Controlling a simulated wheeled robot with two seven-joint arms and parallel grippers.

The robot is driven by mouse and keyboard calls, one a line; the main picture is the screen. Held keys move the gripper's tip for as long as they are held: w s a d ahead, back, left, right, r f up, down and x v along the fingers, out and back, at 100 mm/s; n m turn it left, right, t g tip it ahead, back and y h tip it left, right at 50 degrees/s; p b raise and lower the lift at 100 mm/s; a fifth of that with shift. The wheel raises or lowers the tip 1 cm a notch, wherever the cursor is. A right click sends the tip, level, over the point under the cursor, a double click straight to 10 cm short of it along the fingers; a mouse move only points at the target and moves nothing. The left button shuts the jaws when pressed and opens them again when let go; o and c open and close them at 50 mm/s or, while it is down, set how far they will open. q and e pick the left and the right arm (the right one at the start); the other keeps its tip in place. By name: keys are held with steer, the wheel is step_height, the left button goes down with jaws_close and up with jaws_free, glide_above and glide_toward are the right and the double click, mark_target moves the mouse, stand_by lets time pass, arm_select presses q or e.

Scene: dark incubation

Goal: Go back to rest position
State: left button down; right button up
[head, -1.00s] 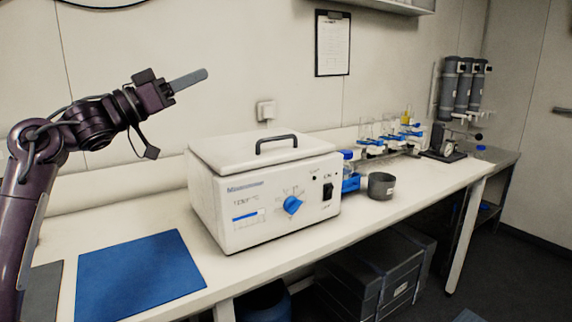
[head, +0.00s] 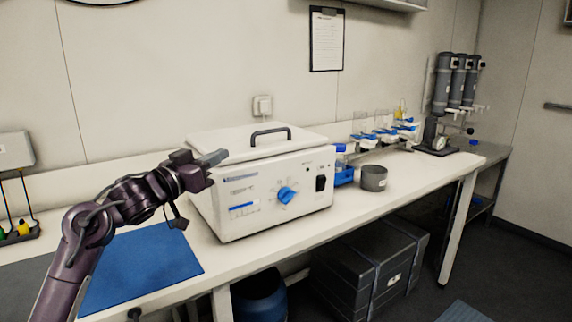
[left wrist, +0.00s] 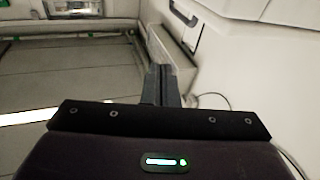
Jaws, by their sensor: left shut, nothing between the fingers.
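My left gripper (head: 214,157) is in the head view, in front of the upper left part of the white incubator box. Its fingers are together and hold nothing. In the left wrist view the shut fingers (left wrist: 161,85) point away from the camera, with nothing between them. My left arm comes in from the lower left, over the blue mat. My right gripper is in neither view.
The white incubator (head: 262,205), lid closed, stands on the bench (head: 330,222). The blue mat (head: 145,268) lies at left. A grey pot (head: 373,178) and glassware (head: 381,128) stand at right. Dark cases (head: 370,268) and a blue drum (head: 260,298) are below.

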arm_select(q)
steer(key=s+f+n+g+y, duration=0.1)
steer(key=s+f+y, duration=0.25)
steer(key=f, duration=0.65)
steer(key=s+a+f+n+g+y, duration=0.1)
steer(key=s+f+n+y, duration=0.3)
steer(key=f, duration=0.6)
steer(key=s+f+m+g+y, duration=0.1)
steer(key=s+f+g+y, duration=0.1)
steer(key=s+f, duration=0.6)
steer(key=s+a+f+g+y, duration=0.15)
steer(key=s+f+g, duration=0.35)
steer(key=s, duration=0.7)
steer(key=s+a+f+g+y, duration=0.1)
steer(key=s+a+f+g, duration=0.15)
steer(key=s+f, duration=0.7)
step_height(320, 180, down, 22)
steer(key=s+g+p, duration=0.2)
steer(key=p, duration=0.1)
steer(key=s+a+f+g+p, duration=0.1)
steer(key=s+a+f+p, duration=0.2)
steer(key=s+f, duration=1.4)
steer(key=s, duration=0.3)
steer(key=shift+s+f, duration=0.25)
steer(key=shift+f, duration=0.05)
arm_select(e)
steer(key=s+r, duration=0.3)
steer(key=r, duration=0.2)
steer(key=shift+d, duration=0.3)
